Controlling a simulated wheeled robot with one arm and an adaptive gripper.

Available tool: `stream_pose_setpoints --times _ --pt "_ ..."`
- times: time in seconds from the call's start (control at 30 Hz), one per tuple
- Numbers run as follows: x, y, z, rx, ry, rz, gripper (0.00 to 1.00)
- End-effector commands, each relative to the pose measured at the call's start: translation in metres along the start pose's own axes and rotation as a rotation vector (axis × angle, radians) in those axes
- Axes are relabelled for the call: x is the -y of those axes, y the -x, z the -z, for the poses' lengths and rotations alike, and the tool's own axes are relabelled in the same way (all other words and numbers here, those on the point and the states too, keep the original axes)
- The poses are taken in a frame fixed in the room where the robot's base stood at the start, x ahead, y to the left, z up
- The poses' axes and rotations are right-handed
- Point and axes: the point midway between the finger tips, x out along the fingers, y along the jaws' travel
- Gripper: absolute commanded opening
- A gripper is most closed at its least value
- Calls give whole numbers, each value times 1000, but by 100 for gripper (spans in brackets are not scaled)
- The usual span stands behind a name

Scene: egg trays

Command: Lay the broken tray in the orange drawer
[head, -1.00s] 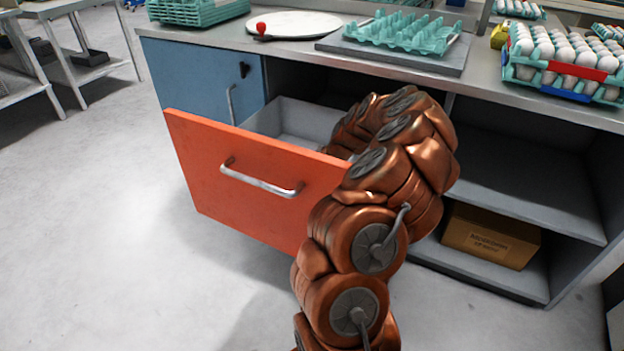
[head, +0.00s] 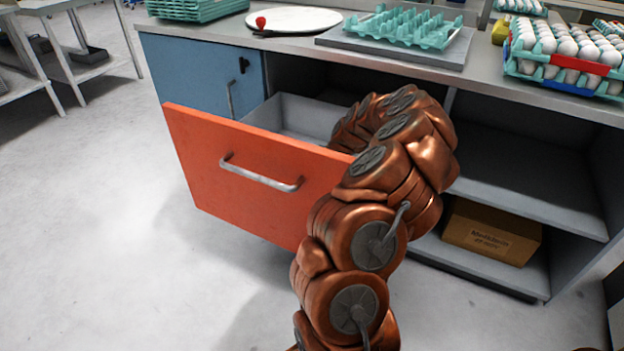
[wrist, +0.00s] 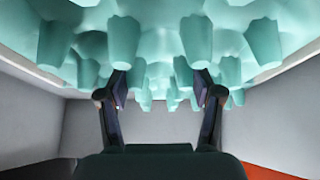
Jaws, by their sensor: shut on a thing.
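The orange drawer (head: 225,205) is pulled out of the counter, its grey inside partly visible. In the wrist view the drawer's grey walls (wrist: 38,118) surround my gripper (wrist: 160,88), and a bit of orange shows at the lower right. My gripper is shut on a teal egg tray (wrist: 255,45), which spans the top of the wrist view with its cups towards the camera. No broken part of it can be made out. In the head view my bent copper arm hides the gripper and the held tray.
Another teal tray (head: 402,27) lies on a grey board (head: 440,52) on the counter, beside a white round plate (head: 315,20). A tray stack (head: 198,10) stands at the left, egg-filled trays (head: 515,66) at the right. A cardboard box (head: 492,234) sits on the lower shelf.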

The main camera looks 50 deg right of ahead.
Motion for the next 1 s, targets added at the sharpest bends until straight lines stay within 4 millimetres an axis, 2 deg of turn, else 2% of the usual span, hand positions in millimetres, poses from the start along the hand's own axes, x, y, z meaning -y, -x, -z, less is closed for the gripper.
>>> stream_pose_setpoints --times 0.43,0.47,0.7,1.0 --pt "0 -4 -2 0 0 0 14" --pt "0 -4 -2 0 0 0 68" --pt "0 -4 -2 0 0 0 93" --pt "0 -4 -2 0 0 0 95"
